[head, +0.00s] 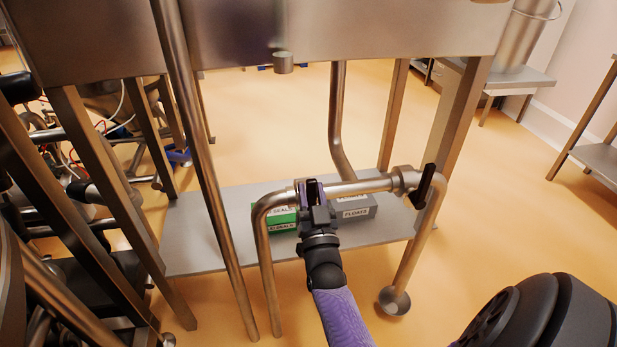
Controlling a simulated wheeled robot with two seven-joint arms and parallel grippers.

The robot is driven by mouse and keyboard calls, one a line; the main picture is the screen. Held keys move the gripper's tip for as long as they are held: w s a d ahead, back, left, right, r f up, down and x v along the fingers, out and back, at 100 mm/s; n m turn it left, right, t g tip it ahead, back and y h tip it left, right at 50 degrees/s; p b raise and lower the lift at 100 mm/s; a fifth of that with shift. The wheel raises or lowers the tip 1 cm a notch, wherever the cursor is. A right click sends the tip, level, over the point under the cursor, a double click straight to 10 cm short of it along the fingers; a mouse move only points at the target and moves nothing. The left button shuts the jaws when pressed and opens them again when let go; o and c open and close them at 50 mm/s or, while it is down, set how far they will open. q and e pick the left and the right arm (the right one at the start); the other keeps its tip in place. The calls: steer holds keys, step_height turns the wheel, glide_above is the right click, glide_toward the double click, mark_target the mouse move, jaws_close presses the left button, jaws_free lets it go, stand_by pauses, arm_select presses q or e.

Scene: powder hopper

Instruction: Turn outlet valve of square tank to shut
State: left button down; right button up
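The square tank (400,28) is a brushed steel body at the top of the head view, standing on steel legs. My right gripper (311,190) is at the pipe's left part, well left of that handle. Dark parts there overlap its fingers, so I cannot tell whether it holds anything or how far it is open. My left gripper is not in view.
A grey shelf (193,240) under the tank holds a green box (282,219) and a grey box marked FLOATS (355,211). Steel legs and machinery crowd the left side. A steel bench (524,80) stands at the back right. The floor right of the tank is open.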

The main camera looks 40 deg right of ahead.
steer(key=o, duration=0.4)
steer(key=shift+s+d, duration=0.4)
steer(key=shift+d, duration=0.2)
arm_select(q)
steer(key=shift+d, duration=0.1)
arm_select(e)
steer(key=shift+a, duration=0.1)
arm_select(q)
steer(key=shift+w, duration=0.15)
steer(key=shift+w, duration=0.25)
arm_select(e)
steer(key=shift+w+a, duration=0.1)
steer(key=shift+f, duration=0.1)
